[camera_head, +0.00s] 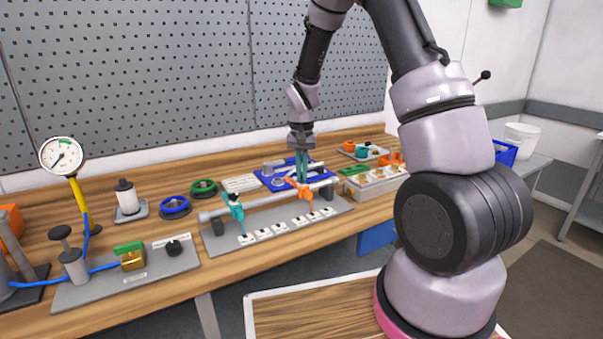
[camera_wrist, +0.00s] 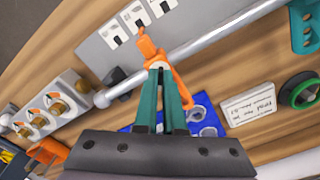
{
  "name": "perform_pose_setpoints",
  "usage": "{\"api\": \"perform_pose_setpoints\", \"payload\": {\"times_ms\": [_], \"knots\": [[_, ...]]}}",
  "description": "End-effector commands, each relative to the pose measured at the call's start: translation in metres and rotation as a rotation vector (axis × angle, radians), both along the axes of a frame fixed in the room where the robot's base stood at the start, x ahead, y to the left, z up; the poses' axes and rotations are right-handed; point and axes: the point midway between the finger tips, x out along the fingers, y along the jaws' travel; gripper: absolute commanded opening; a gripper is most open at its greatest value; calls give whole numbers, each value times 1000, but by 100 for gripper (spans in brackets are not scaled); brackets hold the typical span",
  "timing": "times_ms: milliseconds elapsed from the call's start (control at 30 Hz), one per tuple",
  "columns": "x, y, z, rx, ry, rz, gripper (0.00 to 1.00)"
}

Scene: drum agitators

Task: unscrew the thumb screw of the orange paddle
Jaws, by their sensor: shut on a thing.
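The orange paddle (camera_head: 304,191) sits on the horizontal grey shaft (camera_head: 262,204) of a grey fixture, right of the teal paddle (camera_head: 236,212). In the wrist view the orange paddle (camera_wrist: 148,45) hangs across the shaft (camera_wrist: 205,45), with part of it right of my fingers. My gripper (camera_head: 302,180) points down from above, its teal fingers at the orange paddle's hub. In the wrist view my gripper (camera_wrist: 157,68) has its fingertips closed together at the hub, on the thumb screw, which the tips mostly hide. The teal paddle (camera_wrist: 303,28) shows at the right edge.
Behind the shaft lies a blue tray (camera_head: 268,177) with round parts, beside a white label card (camera_head: 240,183). A pale block with brass knobs (camera_head: 375,182) stands to the right. Green (camera_head: 204,187) and blue (camera_head: 174,207) rings lie left. White-labelled slots (camera_head: 270,231) line the fixture's front.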

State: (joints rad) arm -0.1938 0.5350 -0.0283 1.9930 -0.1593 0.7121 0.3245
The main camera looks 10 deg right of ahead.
Motion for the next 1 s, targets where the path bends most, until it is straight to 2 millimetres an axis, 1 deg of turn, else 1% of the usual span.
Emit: {"api": "perform_pose_setpoints", "payload": {"times_ms": [1000], "knots": [[-1,-4,-2,2,4,963,0]]}}
